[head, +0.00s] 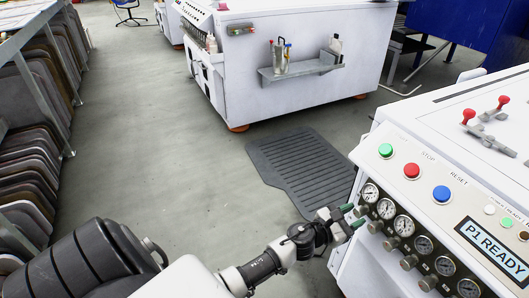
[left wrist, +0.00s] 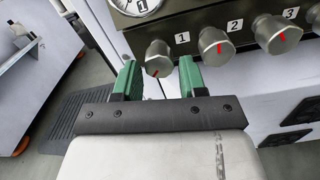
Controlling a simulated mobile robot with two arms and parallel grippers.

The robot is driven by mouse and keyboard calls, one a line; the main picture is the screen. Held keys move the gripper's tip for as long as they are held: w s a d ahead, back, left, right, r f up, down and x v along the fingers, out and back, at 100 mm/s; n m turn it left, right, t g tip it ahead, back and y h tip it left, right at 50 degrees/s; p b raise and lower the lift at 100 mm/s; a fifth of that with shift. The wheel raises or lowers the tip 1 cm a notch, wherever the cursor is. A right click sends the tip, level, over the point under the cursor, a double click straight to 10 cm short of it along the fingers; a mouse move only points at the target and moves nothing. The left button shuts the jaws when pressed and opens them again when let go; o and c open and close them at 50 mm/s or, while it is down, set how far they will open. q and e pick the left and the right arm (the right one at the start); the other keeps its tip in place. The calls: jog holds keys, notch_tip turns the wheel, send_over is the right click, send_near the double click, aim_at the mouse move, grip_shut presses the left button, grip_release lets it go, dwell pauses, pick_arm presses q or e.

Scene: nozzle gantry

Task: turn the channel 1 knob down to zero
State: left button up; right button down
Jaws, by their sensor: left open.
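The channel 1 knob (left wrist: 158,58) is a grey metal cylinder beside a "1" label, with a red mark pointing roughly downward in the left wrist view. In the head view the knob (head: 361,210) is at the far end of the knob row, below the first gauge (head: 370,193). My left gripper (head: 352,216) is open at the panel. In the left wrist view its green fingers (left wrist: 159,80) stand on either side of the channel 1 knob. A gap seems to show at the left finger; contact at the right one I cannot tell. My right gripper is out of view.
The channel 2 knob (left wrist: 215,46) sits close to the right finger, with the channel 3 knob (left wrist: 276,35) beyond. Green, red and blue buttons (head: 441,193) and a "P1 READY" display (head: 492,248) are on the panel. A dark mat (head: 300,168) lies on the floor.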

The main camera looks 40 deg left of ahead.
pick_arm(q)
jog(key=v, duration=0.9)
jog(key=s+a+f+n+g+y+p, duration=0.2)
jog(key=s+f+n+p, duration=0.5)
jog(key=n, duration=0.6)
jog(key=s+a+f+n+g+y+p, duration=0.2)
jog(key=s+f+n+g+y+p, duration=0.2)
jog(key=s+f+n+g+p, duration=0.3)
jog(key=s+f+n+p, duration=0.1)
jog(key=s+f+n, duration=0.3)
jog(key=n, duration=0.2)
jog(key=shift+s+n, duration=0.15)
jog(key=shift+n, duration=0.15)
